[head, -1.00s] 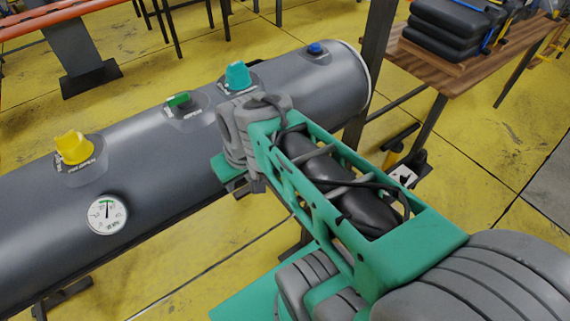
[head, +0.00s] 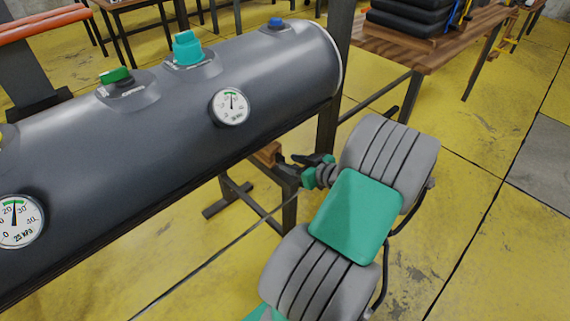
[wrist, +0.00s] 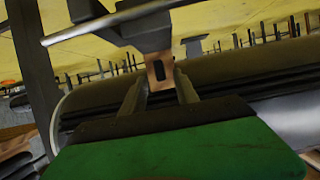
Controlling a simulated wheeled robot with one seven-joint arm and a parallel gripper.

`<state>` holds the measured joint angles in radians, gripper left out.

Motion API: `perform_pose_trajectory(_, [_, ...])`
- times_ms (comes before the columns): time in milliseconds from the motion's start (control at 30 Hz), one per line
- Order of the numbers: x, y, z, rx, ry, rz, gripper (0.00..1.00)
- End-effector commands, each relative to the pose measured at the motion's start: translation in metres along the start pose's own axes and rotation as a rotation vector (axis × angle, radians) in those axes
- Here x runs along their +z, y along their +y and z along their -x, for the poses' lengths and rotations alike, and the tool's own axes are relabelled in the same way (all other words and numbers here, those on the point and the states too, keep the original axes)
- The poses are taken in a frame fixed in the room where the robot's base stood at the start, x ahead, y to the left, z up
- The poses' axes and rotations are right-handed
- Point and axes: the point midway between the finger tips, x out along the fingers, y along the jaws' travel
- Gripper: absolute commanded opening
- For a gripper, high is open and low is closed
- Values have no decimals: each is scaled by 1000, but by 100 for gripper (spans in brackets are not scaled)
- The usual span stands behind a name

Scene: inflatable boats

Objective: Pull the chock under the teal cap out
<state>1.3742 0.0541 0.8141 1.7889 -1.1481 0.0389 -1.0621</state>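The teal cap (head: 188,48) stands on top of the dark grey inflated tube. A light brown wooden chock (head: 266,154) sits under the tube's right part, on the dark stand, below the teal cap's side. My gripper (head: 291,162) is beside the stand and points left at the chock. The wrist view shows the chock (wrist: 160,76) with a dark slot in its end face, centred between or just past the fingertips of my gripper (wrist: 161,75). The fingers look open on either side of it; contact is not clear. The chock's far end is hidden.
The tube (head: 150,130) hangs low above the fingers, with a gauge (head: 231,105), a green cap (head: 116,75) and a blue cap (head: 276,23). A stand post (head: 334,110) rises close behind my gripper. A wooden table (head: 430,52) stands at the back right. Yellow floor is clear on the right.

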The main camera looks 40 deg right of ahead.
Motion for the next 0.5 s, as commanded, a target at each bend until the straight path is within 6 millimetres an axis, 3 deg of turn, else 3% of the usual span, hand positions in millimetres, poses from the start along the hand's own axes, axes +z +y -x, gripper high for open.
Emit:
perform_pose_trajectory(100, [1,-1,-22,-4,-1,2,36])
perform_pose_trajectory(200, [1,-1,-32,-3,-2,0,36])
perform_pose_trajectory(500, [0,-1,-36,-1,-2,0,35])
